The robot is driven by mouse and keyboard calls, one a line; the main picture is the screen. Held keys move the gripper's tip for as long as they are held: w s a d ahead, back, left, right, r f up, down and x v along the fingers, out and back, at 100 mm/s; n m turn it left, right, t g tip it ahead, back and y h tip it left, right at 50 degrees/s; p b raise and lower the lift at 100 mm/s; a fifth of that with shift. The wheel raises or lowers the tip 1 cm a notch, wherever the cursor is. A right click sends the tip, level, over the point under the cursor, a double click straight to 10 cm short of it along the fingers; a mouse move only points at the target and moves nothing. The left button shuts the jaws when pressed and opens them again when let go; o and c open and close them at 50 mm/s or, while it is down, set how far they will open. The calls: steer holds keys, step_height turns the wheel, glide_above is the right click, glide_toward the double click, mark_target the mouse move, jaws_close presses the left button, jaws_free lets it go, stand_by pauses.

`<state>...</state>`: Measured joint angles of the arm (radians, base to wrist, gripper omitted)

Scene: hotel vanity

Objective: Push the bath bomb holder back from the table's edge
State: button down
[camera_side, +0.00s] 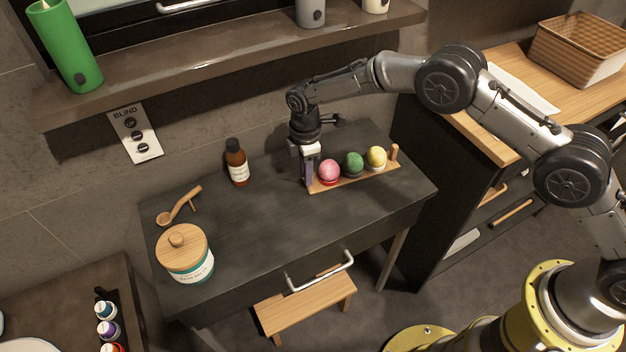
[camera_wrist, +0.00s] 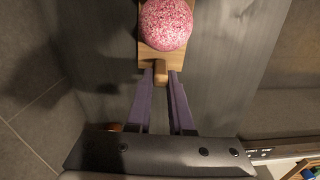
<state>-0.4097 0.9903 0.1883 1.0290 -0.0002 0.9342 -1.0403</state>
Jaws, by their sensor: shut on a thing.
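The bath bomb holder (camera_side: 350,183) is a narrow wooden board on the dark table (camera_side: 250,240). It carries a pink bath bomb (camera_side: 329,171), a green one (camera_side: 353,164) and a yellow one (camera_side: 376,158) in a row. A wooden peg (camera_side: 394,152) stands at its right end. My gripper (camera_side: 307,181) is at the holder's left end, pointing down. In the wrist view, its two purple fingers (camera_wrist: 161,80) are shut on the peg at that end of the holder (camera_wrist: 150,58), beside the pink bath bomb (camera_wrist: 166,24). The other bath bombs are out of that view.
A shelf (camera_side: 230,55) runs along the wall above. A taller dark cabinet (camera_side: 440,170) stands to the right. The table's middle front is clear.

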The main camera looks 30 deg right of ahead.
steer(key=shift+w, duration=2.4)
steer(key=c, duration=0.7)
jaws_free()
